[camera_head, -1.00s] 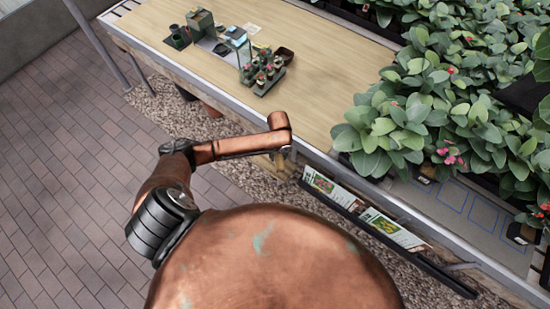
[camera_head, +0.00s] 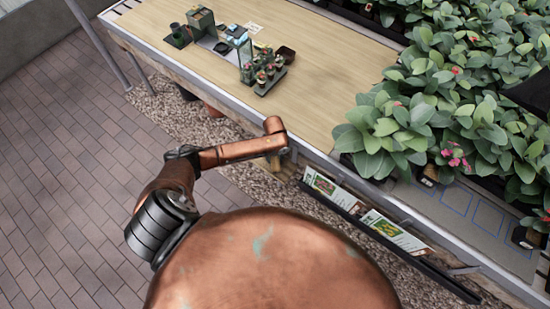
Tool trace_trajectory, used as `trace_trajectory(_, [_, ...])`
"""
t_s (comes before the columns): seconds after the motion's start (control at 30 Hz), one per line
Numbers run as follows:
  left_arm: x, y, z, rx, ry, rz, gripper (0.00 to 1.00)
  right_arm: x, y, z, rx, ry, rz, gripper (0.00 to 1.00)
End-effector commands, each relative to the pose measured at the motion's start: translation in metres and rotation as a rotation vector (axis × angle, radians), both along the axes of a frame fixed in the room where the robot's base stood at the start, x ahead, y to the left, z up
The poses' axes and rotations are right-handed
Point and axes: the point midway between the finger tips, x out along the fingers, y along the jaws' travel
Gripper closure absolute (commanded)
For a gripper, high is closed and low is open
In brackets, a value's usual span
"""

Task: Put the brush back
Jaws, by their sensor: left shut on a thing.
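My left arm comes in from the left, and its copper wrist end is at the near edge of the wooden-topped table (camera_head: 335,50). My left gripper (camera_head: 287,162) hangs below that wrist end, beside the table's front side, and is mostly hidden. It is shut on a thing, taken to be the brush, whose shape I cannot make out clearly. No other brush can be made out on the table. My right gripper is not in view.
A rack of small potted plants (camera_head: 262,72), dark pots (camera_head: 178,36) and a small brown bowl (camera_head: 286,54) stand on the table. Leafy plants (camera_head: 430,110) fill the right. A rack with printed cards (camera_head: 395,232) hangs along the front. Paved floor (camera_head: 70,170) is clear at left.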

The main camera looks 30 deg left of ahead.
Motion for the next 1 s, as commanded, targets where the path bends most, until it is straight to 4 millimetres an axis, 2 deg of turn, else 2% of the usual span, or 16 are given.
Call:
trace_trajectory(0.07, [0.000,0.000,-0.003,0.000,0.000,0.000,1.00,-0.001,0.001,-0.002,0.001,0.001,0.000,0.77])
trace_trajectory(0.1, [0.000,0.000,-0.003,0.000,0.000,0.000,0.70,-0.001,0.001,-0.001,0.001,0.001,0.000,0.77])
trace_trajectory(0.33, [0.000,0.000,-0.003,-0.001,0.001,0.000,0.54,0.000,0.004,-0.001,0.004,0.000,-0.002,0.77])
trace_trajectory(0.67, [0.000,0.000,0.000,0.000,0.000,0.000,0.54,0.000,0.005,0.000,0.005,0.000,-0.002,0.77])
trace_trajectory(0.83, [0.001,0.000,0.023,0.000,-0.003,-0.001,0.54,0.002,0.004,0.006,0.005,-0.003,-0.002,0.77])
trace_trajectory(1.0, [0.000,-0.001,0.061,0.000,-0.004,-0.003,0.54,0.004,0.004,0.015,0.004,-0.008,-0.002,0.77])
